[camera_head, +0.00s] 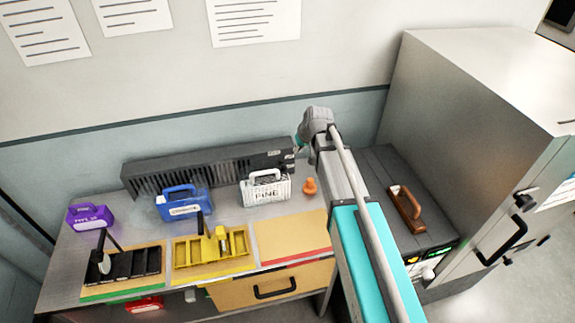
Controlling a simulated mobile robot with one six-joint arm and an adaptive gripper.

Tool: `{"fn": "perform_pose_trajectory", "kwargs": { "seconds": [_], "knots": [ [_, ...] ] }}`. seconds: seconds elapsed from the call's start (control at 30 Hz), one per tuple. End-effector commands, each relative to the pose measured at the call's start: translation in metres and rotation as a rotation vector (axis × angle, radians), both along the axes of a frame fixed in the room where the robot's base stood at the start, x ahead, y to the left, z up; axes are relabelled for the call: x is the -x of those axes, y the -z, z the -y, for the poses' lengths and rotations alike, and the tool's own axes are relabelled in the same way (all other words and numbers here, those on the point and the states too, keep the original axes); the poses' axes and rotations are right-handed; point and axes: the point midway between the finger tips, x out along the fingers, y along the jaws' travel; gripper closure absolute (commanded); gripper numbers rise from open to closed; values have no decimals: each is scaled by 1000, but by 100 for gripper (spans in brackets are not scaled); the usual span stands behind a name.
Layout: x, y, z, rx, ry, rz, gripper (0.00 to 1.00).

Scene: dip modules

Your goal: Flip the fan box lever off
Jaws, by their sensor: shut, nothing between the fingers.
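A long dark box with a slatted front (205,168), which looks like the fan box, stands along the back of the bench against the wall. Its right end has small markings. The lever cannot be made out; it may be hidden by my arm or too small to see. My gripper (298,146) is at the right end of this box, just above or beside it. It is shut and empty, and largely hidden by my wrist. I cannot tell whether it touches the box.
A purple jug (90,216), a blue case (183,204), a white basket (266,189) and an orange knob-shaped piece (310,186) stand before the box. Black (128,264) and yellow (212,253) trays sit in front. A dark unit with a brown handle (406,208) and a metal cabinet (480,110) are at right.

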Motion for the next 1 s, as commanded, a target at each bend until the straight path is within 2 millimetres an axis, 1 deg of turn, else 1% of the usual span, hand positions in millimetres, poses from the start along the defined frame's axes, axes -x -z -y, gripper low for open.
{"fn": "perform_pose_trajectory", "kwargs": {
  "seconds": [0.13,0.63,0.83,1.0],
  "knots": [
    [-3,1,-1,-1,0,5,100],
    [-4,2,-1,-1,0,5,100],
    [-6,8,-3,-1,-1,5,100],
    [-9,19,-6,-1,-1,5,100]
  ]
}}
